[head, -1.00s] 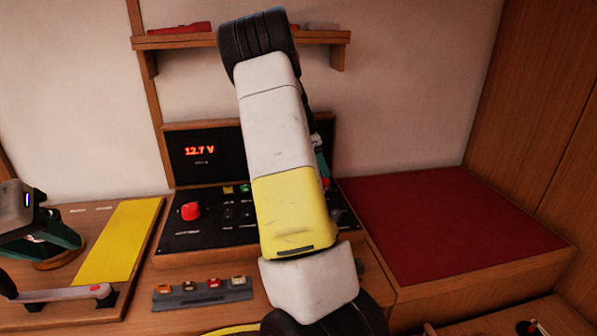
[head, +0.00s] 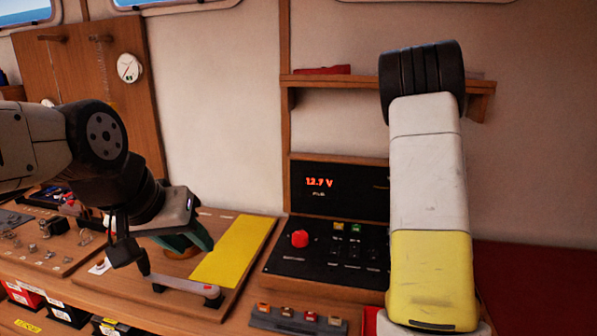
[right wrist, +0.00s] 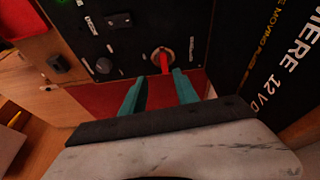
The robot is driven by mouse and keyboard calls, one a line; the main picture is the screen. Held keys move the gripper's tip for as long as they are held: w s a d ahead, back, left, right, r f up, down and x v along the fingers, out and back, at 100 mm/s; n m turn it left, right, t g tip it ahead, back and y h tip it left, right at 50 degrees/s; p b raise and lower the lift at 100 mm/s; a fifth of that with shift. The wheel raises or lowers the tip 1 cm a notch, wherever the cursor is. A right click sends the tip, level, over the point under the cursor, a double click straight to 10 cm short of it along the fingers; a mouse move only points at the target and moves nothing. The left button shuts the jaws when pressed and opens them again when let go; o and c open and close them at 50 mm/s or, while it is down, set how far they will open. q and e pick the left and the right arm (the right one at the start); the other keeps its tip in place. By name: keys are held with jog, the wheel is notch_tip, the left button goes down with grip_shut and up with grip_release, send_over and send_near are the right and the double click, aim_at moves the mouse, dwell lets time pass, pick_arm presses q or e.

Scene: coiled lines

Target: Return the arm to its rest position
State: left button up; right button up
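My left arm comes in from the left in the head view. Its gripper (head: 188,241) has teal fingers and hangs over the wooden board beside the yellow strip; whether its fingers are apart is not clear from this side. My right arm, a white and yellow link with a black joint, rises large in front at right and hides its own gripper there. A red switch lever (right wrist: 164,61) on a black panel shows just beyond the fingertips.
A black control panel (head: 325,262) with a red knob (head: 300,239) stands under a 12.7 V display (head: 320,182). A grey-white handle (head: 180,285) lies below my left gripper. A shelf (head: 330,82) is on the wall. A red mat (head: 530,285) at right looks bare.

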jog(key=s+a+r+n+t+y, duration=0.2)
jog(key=s+a+r+n, duration=0.1)
jog(key=s+a+n, duration=0.4)
jog(key=s+a+r+n+t+y, duration=0.2)
jog(key=s+a+r+n, duration=0.2)
jog(key=a, duration=0.9)
jog(key=s+a+r+n+t+y, duration=0.1)
jog(key=s+a+r+n+t, duration=0.2)
jog(key=s+a+n, duration=0.7)
jog(key=s, duration=0.2)
jog(key=shift+s+r+y, duration=0.4)
jog(key=shift+d, duration=0.1)
